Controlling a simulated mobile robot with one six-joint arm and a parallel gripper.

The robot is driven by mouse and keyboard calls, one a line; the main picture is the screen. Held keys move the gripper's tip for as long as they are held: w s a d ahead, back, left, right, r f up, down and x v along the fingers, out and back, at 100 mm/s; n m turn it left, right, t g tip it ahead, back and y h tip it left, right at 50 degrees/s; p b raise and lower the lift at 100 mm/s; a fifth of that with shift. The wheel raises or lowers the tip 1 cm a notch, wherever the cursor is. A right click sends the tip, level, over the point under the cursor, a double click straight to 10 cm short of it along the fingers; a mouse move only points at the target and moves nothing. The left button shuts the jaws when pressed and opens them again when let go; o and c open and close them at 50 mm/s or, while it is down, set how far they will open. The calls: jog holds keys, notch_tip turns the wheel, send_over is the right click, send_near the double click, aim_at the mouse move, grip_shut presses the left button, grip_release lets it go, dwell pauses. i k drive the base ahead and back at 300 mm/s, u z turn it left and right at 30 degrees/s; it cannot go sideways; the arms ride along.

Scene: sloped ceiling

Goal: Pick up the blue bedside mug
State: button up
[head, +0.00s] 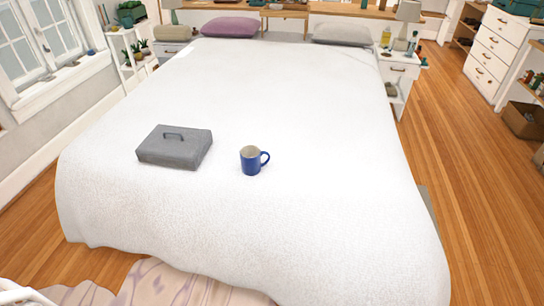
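The blue mug (250,162) stands upright on the white bed (310,215), a little left of the middle of the head view. Its handle points to the right. The inside of the mug looks pale, and no contents can be made out. My gripper is not in view.
A grey box with a handle on top (174,147) lies on the bed to the left of the mug, apart from it. The bed cover around the mug is otherwise clear. Wooden floor (480,170) is open on the right. Patterned fabric (180,285) lies at the bed's front edge.

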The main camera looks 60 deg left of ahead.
aim_at(250, 155)
jog(key=u, duration=0.25)
jog(key=i, duration=0.2)
jog(key=u, duration=4.85)
jog(key=i, duration=0.1)
jog(key=z, duration=3.5)
jog(key=k, duration=0.15)
jog(key=u, duration=2.05)
jog(key=k, duration=0.35)
jog(key=u, duration=0.4)
